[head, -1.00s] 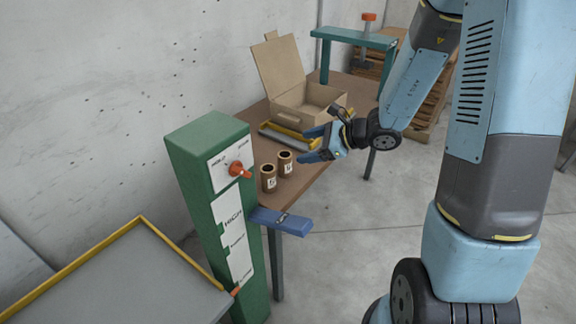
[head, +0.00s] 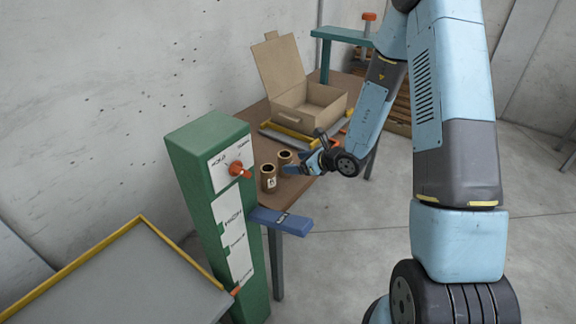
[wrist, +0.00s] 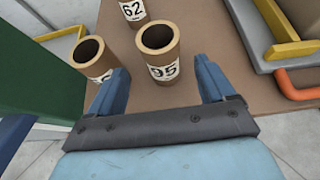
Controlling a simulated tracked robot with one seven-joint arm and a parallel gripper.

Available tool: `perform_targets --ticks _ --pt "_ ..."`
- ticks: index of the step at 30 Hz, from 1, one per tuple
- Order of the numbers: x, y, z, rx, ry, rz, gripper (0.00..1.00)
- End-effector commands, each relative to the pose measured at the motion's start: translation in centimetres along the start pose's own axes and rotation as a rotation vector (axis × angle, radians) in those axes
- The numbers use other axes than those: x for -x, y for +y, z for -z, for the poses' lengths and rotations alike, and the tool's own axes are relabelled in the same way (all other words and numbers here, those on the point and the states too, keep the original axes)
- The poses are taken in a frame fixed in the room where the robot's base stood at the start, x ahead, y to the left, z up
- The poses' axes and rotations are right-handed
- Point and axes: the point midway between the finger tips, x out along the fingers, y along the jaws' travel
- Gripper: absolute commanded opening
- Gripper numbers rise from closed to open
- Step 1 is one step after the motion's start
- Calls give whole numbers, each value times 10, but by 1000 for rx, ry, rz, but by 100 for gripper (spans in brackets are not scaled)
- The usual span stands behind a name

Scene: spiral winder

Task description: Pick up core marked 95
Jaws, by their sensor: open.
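The brown cardboard core marked 95 (wrist: 160,52) stands upright on the table in the wrist view, its label facing me. My gripper (wrist: 163,82) is open and empty, with one blue finger to each side of the near end of this core. A second core (wrist: 93,60) stands just left of it, its label partly hidden by my left finger. A core marked 62 (wrist: 133,10) stands behind, cut by the top edge. In the head view two cores show, a nearer one (head: 268,178) and one (head: 285,157) close to my gripper (head: 304,161); their numbers are unreadable.
A green post (head: 212,190) with a red knob and blue arm stands at the table's near end. An open cardboard box (head: 308,105) sits farther back on the brown table (head: 258,112).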

Motion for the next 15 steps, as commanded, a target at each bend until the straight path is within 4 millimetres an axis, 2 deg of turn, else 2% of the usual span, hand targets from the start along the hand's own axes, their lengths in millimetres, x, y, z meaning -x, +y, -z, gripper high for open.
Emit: perform_targets --ticks 10,15 --pt "-19 -1 1 0 1 0 83" --pt "-41 -2 1 0 0 -1 83"
